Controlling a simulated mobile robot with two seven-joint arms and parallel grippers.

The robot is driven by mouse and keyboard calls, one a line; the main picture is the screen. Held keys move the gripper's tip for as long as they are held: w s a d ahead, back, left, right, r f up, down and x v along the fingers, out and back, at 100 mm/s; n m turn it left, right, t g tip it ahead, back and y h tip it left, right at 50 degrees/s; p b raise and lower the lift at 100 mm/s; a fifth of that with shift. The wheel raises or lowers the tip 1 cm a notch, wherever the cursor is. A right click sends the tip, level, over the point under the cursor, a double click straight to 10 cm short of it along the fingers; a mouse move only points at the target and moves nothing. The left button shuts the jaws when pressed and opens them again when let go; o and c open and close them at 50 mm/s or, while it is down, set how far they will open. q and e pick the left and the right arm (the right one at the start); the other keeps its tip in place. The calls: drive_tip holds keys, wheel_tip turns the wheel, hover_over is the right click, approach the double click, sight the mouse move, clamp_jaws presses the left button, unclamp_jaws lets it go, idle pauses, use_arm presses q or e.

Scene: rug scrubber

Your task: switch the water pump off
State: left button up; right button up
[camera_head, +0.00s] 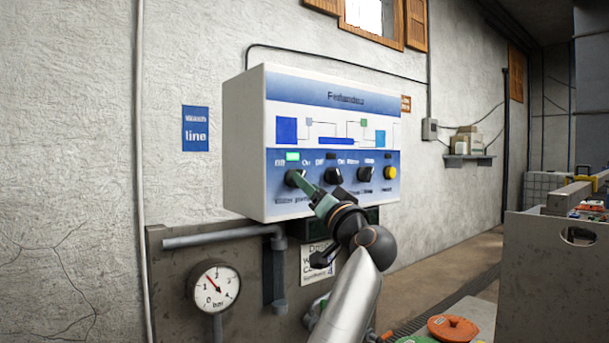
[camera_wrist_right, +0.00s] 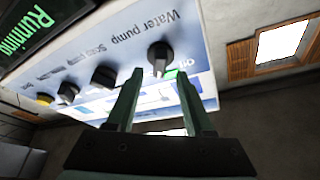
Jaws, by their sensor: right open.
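The water pump knob (camera_head: 293,178) is the leftmost black knob on the white and blue control panel (camera_head: 243,140). A green lamp (camera_head: 292,157) above it is lit. The knob also shows in the right wrist view (camera_wrist_right: 160,57), under the label "Water pump". My right gripper (camera_head: 299,183) is at the panel by this knob. In the wrist view its two green fingers (camera_wrist_right: 160,75) are open, with the knob just past and between the tips. I cannot tell whether they touch it. The knob's exact setting is hard to read. My left gripper is not in view.
Other black knobs (camera_head: 333,175) and a yellow button (camera_head: 390,172) sit to the right on the panel. A green "Running" display (camera_wrist_right: 27,33) shows in the wrist view. Below the panel are a pressure gauge (camera_head: 214,286) and a grey pipe (camera_head: 222,236).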

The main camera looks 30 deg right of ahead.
drive_tip(key=shift+p+x, duration=0.3)
drive_tip(key=shift+x, duration=1)
clamp_jaws()
